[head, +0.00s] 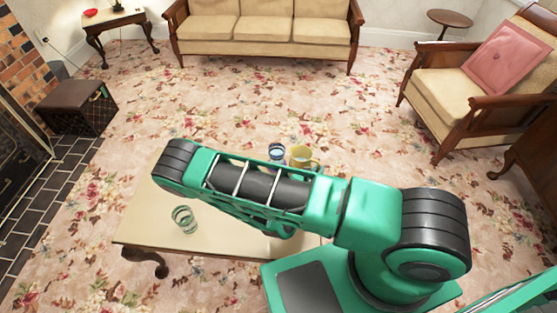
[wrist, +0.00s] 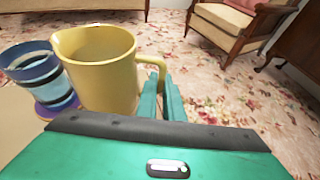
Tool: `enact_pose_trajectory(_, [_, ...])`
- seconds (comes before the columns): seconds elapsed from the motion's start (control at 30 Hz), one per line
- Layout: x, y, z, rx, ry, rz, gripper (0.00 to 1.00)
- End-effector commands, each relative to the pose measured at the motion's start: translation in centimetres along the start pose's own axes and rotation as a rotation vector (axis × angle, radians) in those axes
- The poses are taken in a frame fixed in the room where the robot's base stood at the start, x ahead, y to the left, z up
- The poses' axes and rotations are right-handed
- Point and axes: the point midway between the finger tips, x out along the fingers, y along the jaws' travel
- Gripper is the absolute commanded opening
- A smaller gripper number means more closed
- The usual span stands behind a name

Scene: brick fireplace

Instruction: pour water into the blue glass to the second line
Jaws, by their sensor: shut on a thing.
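The yellow jug (head: 304,156) stands upright at the far side of the low table, and it fills the upper left of the wrist view (wrist: 97,72). My gripper (wrist: 162,98) is shut on the jug's handle, at the jug's right side. Whether the jug rests on the table or hangs just above it, I cannot tell. The blue glass (head: 277,152) is just left of the jug; in the wrist view (wrist: 38,72) it shows dark bands and a purple piece under it. The water level in either vessel is not visible. My arm hides the gripper in the head view.
A greenish clear glass (head: 184,219) stands on the near left of the cream table (head: 150,232). My arm crosses above the table. A sofa (head: 262,30), an armchair (head: 480,80) and a brown box (head: 77,107) stand apart on the floral carpet. The table's left part is mostly clear.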

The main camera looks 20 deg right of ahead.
Motion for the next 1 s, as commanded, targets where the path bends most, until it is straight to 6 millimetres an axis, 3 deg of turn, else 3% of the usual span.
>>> enact_pose_trajectory(0.5, [0.1, 0.0, 0.0, 0.007, -0.002, 0.002, 0.0])
enact_pose_trajectory(1.0, [-1.0, 0.0, 2.6, 0.006, -0.002, 0.003, 0.0])
